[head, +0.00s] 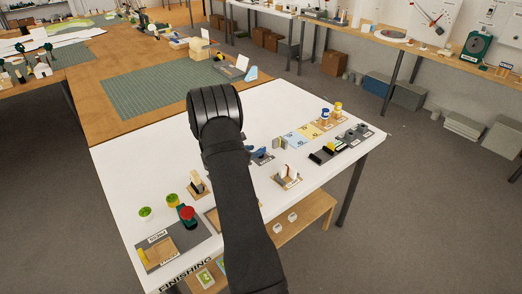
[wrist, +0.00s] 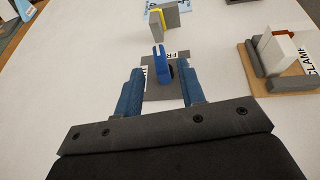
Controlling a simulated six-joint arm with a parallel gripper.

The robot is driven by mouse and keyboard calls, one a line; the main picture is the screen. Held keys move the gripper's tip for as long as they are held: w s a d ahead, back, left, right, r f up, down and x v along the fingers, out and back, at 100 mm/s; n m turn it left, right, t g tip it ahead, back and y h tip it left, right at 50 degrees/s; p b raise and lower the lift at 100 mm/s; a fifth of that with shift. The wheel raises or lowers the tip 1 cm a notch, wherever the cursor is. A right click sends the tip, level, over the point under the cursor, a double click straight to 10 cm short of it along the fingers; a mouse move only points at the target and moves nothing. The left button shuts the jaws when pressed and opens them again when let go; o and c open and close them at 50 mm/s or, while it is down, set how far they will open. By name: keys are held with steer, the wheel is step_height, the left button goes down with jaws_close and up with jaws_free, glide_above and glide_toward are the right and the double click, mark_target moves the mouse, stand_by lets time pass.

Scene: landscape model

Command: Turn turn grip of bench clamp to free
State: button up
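The turn grip (wrist: 161,63) is a blue upright lever on a dark round base, set on a grey plate (wrist: 153,91) with a partly hidden label reading "FR". It also shows in the head view (head: 262,154), just right of my arm. My gripper (wrist: 160,72) is open, its two blue fingers apart to the left and right of the turn grip in the picture. I see no contact, and cannot tell how deep the grip sits between them.
A grey and yellow upright piece (wrist: 164,20) stands behind the turn grip. In the head view, a tray with a red button (head: 188,212) is at the front left. Black fixtures (head: 322,156) stand at the right. The white tabletop left of the grip is clear.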

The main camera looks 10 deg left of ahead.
mark_target(260, 149)
steer(key=x, duration=0.5)
steer(key=shift+w, duration=0.1)
jaws_close()
